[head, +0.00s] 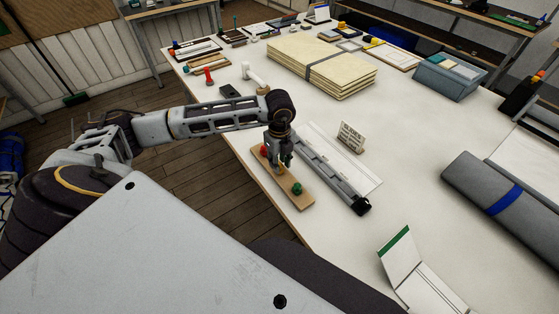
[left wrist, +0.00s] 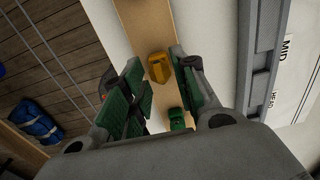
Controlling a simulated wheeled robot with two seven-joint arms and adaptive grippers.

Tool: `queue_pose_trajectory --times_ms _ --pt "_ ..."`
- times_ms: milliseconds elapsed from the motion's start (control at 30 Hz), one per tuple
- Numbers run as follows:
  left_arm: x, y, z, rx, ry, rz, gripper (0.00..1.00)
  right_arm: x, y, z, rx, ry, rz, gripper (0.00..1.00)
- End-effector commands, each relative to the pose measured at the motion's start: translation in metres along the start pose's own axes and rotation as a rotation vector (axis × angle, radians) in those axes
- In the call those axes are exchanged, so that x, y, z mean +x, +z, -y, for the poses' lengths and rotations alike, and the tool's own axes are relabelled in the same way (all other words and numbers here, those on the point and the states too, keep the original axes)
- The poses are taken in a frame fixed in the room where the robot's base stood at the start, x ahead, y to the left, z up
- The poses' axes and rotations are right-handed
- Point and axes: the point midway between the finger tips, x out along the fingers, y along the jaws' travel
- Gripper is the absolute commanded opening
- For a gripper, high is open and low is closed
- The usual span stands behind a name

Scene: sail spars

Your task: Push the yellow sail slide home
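The yellow sail slide (head: 281,169) stands on a wooden strip (head: 303,203) and shows clearly in the left wrist view (left wrist: 159,67). A red slide (head: 264,150) and a green slide (head: 297,188) stand on the same strip; the green one also shows in the left wrist view (left wrist: 177,118). My left gripper (head: 281,163) points down over the strip at the yellow slide. In the left wrist view its green-padded fingers (left wrist: 162,88) are apart, with the yellow slide near the tips and no grip visible. A grey grooved spar (head: 335,180) lies beside the strip. My right gripper is out of view.
A ruled white sheet marked MID and HEAD (left wrist: 292,75) lies beside the spar. A small lettered card (head: 351,137) stands behind it. Folded cream sailcloth (head: 320,66), a blue-grey box (head: 449,76) and a grey roll (head: 500,190) lie farther off. The table's left edge is close to the strip.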

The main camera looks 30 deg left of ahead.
Motion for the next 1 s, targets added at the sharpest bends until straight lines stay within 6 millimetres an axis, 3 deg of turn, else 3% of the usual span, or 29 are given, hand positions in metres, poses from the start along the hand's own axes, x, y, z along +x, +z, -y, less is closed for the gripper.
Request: queue_pose_trajectory --times_ms 200,433,667,1000 --pt "0.007 0.0 0.0 0.0 0.0 0.0 0.29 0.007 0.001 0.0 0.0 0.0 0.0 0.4" --pt "0.006 0.0 0.0 0.0 0.0 0.0 0.0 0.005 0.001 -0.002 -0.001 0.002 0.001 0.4" --pt "0.002 0.0 0.0 0.0 0.0 0.0 0.0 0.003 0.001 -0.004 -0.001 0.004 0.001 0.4" --pt "-0.018 0.0 0.0 0.0 0.0 -0.001 0.0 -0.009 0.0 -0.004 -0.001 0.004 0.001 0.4"
